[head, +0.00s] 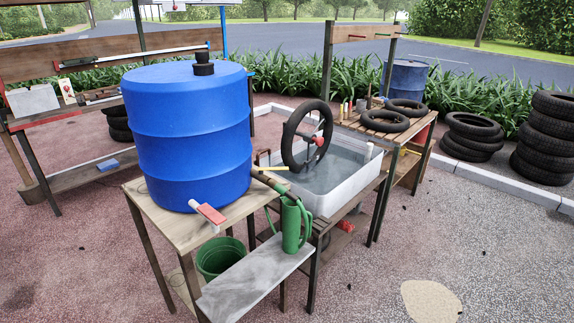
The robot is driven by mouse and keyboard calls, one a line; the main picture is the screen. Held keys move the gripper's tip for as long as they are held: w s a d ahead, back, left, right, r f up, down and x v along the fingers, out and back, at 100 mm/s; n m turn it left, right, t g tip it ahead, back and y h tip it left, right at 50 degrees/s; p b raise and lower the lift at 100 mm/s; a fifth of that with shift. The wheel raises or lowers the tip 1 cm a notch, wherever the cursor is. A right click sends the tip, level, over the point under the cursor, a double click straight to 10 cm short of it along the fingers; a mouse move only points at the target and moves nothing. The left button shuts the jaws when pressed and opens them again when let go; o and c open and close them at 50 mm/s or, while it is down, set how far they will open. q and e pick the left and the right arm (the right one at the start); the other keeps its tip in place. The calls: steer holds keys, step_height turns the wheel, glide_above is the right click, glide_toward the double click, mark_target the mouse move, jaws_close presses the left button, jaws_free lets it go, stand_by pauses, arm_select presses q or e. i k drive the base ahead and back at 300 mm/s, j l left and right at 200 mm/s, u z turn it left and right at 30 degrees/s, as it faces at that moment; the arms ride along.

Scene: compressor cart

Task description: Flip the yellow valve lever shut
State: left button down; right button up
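A thin yellow bar (275,168), which looks like the valve lever, lies nearly level between the blue barrel (190,130) and the white water basin (325,197). A dark pipe (266,181) runs just below it from the barrel's side towards the basin. Whether the bar is joined to the pipe is too small to tell. A red paddle with a white stem (208,213) sticks out at the barrel's lower front. Neither of my grippers is in view.
The barrel stands on a wooden table (165,213). A green watering can (291,225) stands on a grey plank (250,283) in front, beside a green bucket (220,257). A tyre (290,137) stands upright in the basin. Open paving lies at the front right.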

mark_target(261, 170)
steer(key=i+l+u, duration=0.2)
steer(key=i+l, duration=0.2)
steer(key=l, duration=0.25)
steer(key=i+l, duration=0.2)
steer(key=l, duration=0.15)
steer(key=i+l+u, duration=0.15)
steer(key=l, duration=0.2)
steer(key=i+l+u, duration=0.1)
steer(key=l, duration=0.3)
steer(key=i+l+u, duration=0.1)
steer(key=i+l, duration=0.15)
steer(key=l, duration=0.15)
steer(key=i+l+u, duration=0.1)
steer(key=l, duration=0.55)
steer(key=i+l+u, duration=0.15)
steer(key=l, duration=0.55)
steer(key=i+l+u, duration=0.1)
steer(key=l, duration=0.6)
steer(key=i+l+u, duration=0.1)
steer(key=l, duration=0.6)
steer(key=i+l+u, duration=0.1)
steer(key=l, duration=0.65)
steer(key=i, duration=0.1)
